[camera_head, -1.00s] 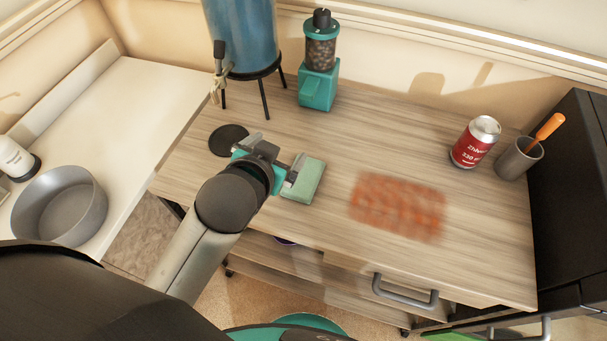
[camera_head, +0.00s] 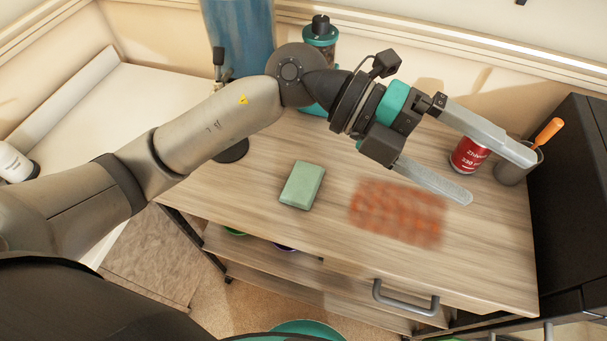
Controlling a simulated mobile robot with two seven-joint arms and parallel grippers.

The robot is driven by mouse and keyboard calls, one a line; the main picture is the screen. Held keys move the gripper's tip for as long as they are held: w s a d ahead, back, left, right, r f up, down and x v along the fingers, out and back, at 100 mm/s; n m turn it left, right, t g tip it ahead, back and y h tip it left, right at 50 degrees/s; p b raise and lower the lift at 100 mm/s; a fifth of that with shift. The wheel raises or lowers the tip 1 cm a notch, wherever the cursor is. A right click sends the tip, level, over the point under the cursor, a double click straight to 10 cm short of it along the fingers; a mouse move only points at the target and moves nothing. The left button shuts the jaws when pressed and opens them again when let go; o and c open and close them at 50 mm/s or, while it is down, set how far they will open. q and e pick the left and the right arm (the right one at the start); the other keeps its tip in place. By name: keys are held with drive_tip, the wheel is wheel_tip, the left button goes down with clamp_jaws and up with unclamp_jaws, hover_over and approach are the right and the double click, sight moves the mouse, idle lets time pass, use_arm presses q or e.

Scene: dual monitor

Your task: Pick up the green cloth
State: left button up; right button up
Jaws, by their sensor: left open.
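A green block-shaped item (camera_head: 302,185), the only green thing on the tabletop and likely the cloth, lies flat near the front left of the wooden table (camera_head: 270,220). My left gripper (camera_head: 503,176) is open and empty, with its two fingers spread and pointing right. It is raised above the right part of the table, well to the right of the green item and apart from it. My right gripper does not show.
A blurred orange-red patch (camera_head: 397,212) lies on the table under my left fingers. A red can (camera_head: 468,155) and a grey cup (camera_head: 514,168) with an orange-handled tool (camera_head: 548,131) stand at the right.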

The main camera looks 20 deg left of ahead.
use_arm(q)
drive_tip(key=w+a+f+m+y, duration=0.1)
drive_tip(key=w+a+f+y, duration=0.1)
drive_tip(key=a+f+y, duration=0.5)
drive_tip(key=n+t+y, duration=0.2)
drive_tip(key=t+y, duration=0.1)
drive_tip(key=y, duration=0.6)
hover_over(299, 186)
wheel_tip(299, 186, down, 4)
drive_tip(key=f+b, duration=0.1)
drive_tip(key=f, duration=0.8)
drive_tip(key=shift+s+d+f+b, duration=0.1)
drive_tip(key=shift+s+f+b, duration=0.1)
drive_tip(key=shift+b, duration=0.2)
drive_tip(key=shift+f, duration=0.55)
wheel_tip(299, 186, down, 5)
drive_tip(key=shift+w+r+b, duration=0.15)
drive_tip(key=shift+r+b, duration=0.05)
drive_tip(key=shift+b, duration=0.4)
drive_tip(key=c, duration=1.1)
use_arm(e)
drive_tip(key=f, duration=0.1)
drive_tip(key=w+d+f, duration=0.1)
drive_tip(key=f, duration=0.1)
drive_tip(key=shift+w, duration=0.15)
